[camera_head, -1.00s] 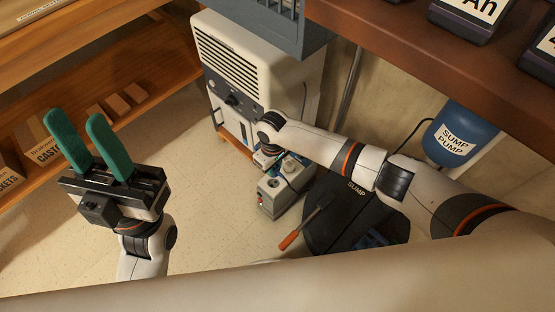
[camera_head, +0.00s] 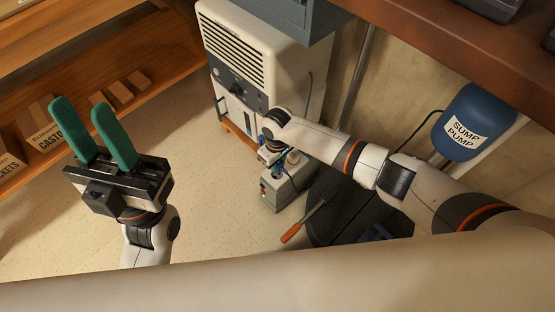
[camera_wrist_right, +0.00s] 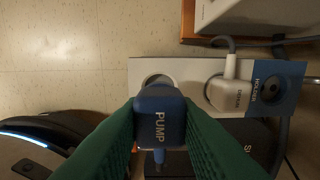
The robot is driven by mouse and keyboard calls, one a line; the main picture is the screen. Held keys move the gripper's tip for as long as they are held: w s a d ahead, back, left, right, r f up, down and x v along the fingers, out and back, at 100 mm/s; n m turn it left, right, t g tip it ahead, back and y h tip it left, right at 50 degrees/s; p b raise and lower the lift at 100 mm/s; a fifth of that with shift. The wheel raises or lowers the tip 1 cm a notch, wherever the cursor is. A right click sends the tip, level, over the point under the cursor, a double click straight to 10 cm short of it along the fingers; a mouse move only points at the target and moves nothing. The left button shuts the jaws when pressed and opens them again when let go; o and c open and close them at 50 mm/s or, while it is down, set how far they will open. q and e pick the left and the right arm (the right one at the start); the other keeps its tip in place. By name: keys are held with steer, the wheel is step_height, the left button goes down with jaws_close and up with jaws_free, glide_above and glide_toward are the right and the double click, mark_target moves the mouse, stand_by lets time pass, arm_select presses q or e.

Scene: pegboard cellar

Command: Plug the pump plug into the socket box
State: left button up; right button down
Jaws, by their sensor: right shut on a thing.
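The blue pump plug (camera_wrist_right: 160,118), marked PUMP, is between the green fingers of my right gripper (camera_wrist_right: 160,128), which is shut on it. The white socket box (camera_wrist_right: 143,68) lies behind it, with a round socket (camera_wrist_right: 158,80) partly hidden by the plug. I cannot tell whether the plug touches the box. A white plug (camera_wrist_right: 230,93) sits in the box's other socket. In the head view my right gripper (camera_head: 270,154) is over the far end of the socket box (camera_head: 283,190). My left gripper (camera_head: 80,110) is open and empty, well to the left.
A blue holder (camera_wrist_right: 288,90) with an empty round hole adjoins the box. The white dehumidifier (camera_head: 255,50) stands behind. An orange-handled tool (camera_head: 292,232) lies on the dark sump cover (camera_head: 335,205) at right. A wooden shelf (camera_head: 150,55) is at left; the floor between is clear.

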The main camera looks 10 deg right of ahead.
steer(key=shift+p, duration=0.95)
stand_by(1.5)
steer(key=shift+f+b, duration=1.25)
steer(key=shift+f, duration=1.05)
stand_by(1.9)
steer(key=shift+r+p, duration=0.1)
steer(key=shift+p, duration=0.2)
stand_by(0.9)
